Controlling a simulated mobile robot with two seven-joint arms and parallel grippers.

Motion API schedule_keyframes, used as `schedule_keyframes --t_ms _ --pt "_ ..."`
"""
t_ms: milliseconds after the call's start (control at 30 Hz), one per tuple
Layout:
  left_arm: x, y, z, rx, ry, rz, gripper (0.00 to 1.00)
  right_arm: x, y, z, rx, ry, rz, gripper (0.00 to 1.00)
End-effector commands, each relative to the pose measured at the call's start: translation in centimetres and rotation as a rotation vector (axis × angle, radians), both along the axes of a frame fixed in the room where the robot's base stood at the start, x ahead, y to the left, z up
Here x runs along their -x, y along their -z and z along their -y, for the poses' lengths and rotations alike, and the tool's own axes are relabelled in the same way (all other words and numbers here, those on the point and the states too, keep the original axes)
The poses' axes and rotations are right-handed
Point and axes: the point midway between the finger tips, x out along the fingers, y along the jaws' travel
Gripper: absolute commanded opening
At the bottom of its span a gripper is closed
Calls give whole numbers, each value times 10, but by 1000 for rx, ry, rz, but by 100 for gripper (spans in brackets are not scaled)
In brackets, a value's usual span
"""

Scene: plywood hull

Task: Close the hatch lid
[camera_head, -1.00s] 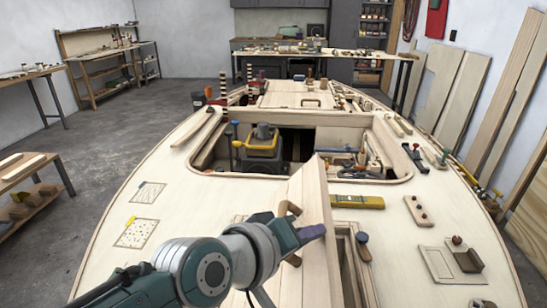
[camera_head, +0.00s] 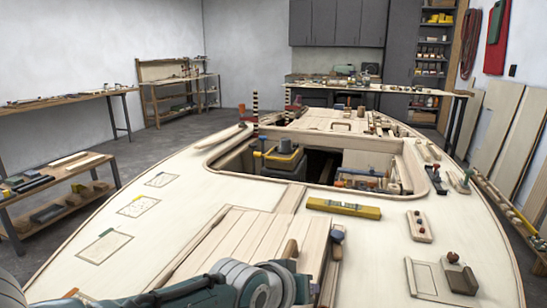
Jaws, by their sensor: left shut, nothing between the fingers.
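The hatch lid (camera_head: 240,236), a pale planked panel, lies low and roughly level on the deck in front of the cockpit opening. A wooden handle (camera_head: 290,249) stands on its right part. I cannot tell whether the lid sits fully flush, as my arm hides its near part. My left arm comes in along the bottom, and my left gripper (camera_head: 291,268) is over the lid's near right part, close to the handle. It is shut with nothing held, though its fingertips are hard to make out. My right gripper is not in view.
A yellow spirit level (camera_head: 343,208) lies on the deck beyond the lid. A blue-topped tool (camera_head: 337,237) is beside the lid's right edge. The open cockpit (camera_head: 318,165) holds a yellow-and-grey case (camera_head: 284,156). The left deck is mostly clear.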

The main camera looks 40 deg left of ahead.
Motion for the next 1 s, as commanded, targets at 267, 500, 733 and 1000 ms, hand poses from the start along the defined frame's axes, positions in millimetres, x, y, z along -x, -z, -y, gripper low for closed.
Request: schedule_keyframes --t_ms 267,500,733,1000 --pt "0 10 -2 0 0 1 0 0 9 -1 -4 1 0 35" --pt "0 10 -1 0 0 1 0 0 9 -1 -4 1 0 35" --pt "0 10 -1 0 0 1 0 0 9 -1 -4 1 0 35" --pt "-2 -20 -2 1 -1 2 0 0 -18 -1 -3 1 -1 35"
